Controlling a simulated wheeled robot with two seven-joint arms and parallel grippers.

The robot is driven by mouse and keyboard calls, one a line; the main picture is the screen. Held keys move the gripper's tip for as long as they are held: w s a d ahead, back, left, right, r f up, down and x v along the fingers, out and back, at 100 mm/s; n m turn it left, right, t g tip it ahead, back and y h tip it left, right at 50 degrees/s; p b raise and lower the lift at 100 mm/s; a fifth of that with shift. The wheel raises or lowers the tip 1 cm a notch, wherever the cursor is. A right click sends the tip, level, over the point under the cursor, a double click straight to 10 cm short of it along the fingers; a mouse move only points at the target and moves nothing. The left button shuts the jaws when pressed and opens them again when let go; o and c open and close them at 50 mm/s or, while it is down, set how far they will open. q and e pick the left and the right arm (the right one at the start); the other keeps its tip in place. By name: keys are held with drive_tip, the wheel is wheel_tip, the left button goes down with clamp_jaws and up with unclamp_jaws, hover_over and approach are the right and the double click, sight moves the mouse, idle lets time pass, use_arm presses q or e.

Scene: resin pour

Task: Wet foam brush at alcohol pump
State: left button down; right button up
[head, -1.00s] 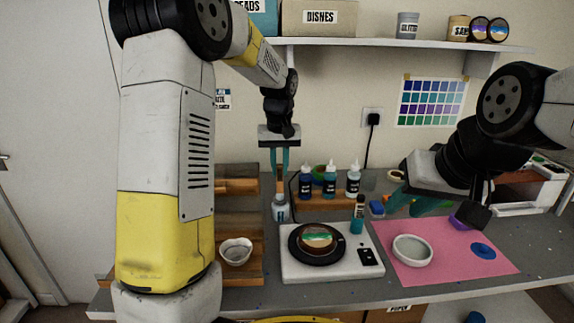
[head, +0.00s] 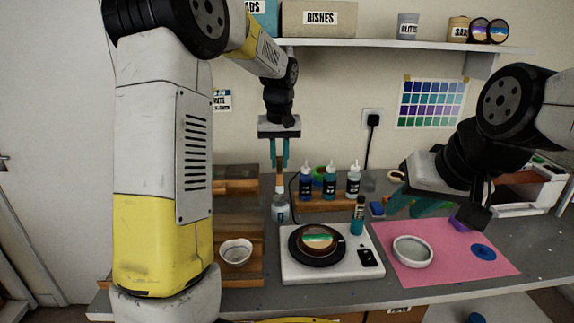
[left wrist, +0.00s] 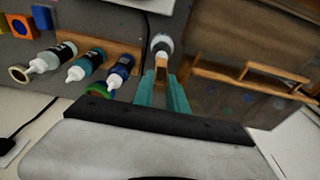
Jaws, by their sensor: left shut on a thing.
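My left gripper (head: 279,160) is shut on the foam brush (head: 280,183) and holds it upright, with the wooden handle showing below the fingertips. The brush is directly above the alcohol pump bottle (head: 280,211), a small clear bottle with a pale top and a blue label. The foam end is at the bottle's top; I cannot tell whether it touches. In the left wrist view the brush (left wrist: 161,64) sits between the teal fingers, with the round pale pump top (left wrist: 161,43) beyond it. My right gripper (head: 413,204) is open, above the pink mat.
Several dye bottles (head: 330,183) stand in a wooden rack right of the pump bottle. A white scale (head: 293,270) holds a dark round mold (head: 318,243). A wooden stand (head: 226,222) is at left. The pink mat (head: 432,264) bears a grey dish (head: 412,251).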

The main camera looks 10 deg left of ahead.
use_arm(q)
drive_tip(key=shift+r, duration=2.1)
